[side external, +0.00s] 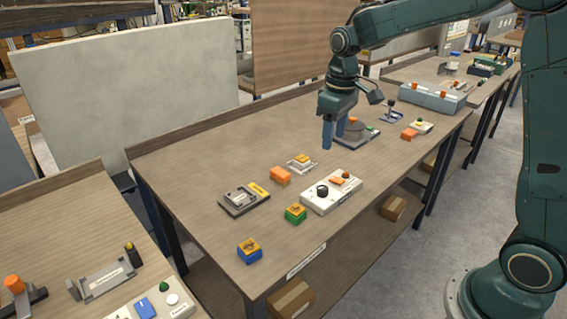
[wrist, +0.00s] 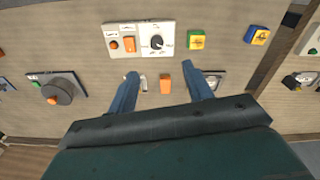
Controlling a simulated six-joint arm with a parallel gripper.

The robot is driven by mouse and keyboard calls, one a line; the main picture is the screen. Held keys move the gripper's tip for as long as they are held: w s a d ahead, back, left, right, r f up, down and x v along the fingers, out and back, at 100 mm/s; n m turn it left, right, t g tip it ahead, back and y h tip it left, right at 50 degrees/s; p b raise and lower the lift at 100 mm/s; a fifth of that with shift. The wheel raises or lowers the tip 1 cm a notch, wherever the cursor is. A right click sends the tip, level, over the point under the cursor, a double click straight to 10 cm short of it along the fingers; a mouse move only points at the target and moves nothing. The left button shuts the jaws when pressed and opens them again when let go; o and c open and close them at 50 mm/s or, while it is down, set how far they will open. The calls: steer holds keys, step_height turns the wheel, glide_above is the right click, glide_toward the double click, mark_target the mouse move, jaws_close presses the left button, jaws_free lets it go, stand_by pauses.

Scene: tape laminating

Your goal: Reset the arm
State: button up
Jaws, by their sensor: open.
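My gripper (side external: 333,141) hangs above the wooden table, fingers pointing down, open and empty. In the wrist view its two blue fingers (wrist: 160,72) are spread apart. Below them, an orange block (wrist: 165,83) shows between the fingers, apart from them; it also lies on the table in the side view (side external: 280,175). A white control box (side external: 322,198) with a black knob and an orange button stands toward the table's front edge; it shows at the top of the wrist view (wrist: 138,36). The fingers partly hide small fixtures in the wrist view.
A green-and-yellow block (side external: 295,214) and a blue-and-yellow block (side external: 249,250) sit near the front edge. A grey fixture (side external: 240,200) and a white fixture (side external: 302,162) stand behind. A round dark device (wrist: 57,92) is at left in the wrist view.

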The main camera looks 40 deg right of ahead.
steer(key=s+a+r+m+t, duration=0.1)
steer(key=s+a+r, duration=0.1)
steer(key=s+r, duration=0.3)
steer(key=s+a+r+t, duration=0.1)
steer(key=s+r+t, duration=0.15)
steer(key=s, duration=0.45)
steer(key=s+a+f+m+t, duration=0.1)
steer(key=s, duration=1.1)
steer(key=shift+s+a, duration=0.35)
steer(key=shift+s, duration=0.05)
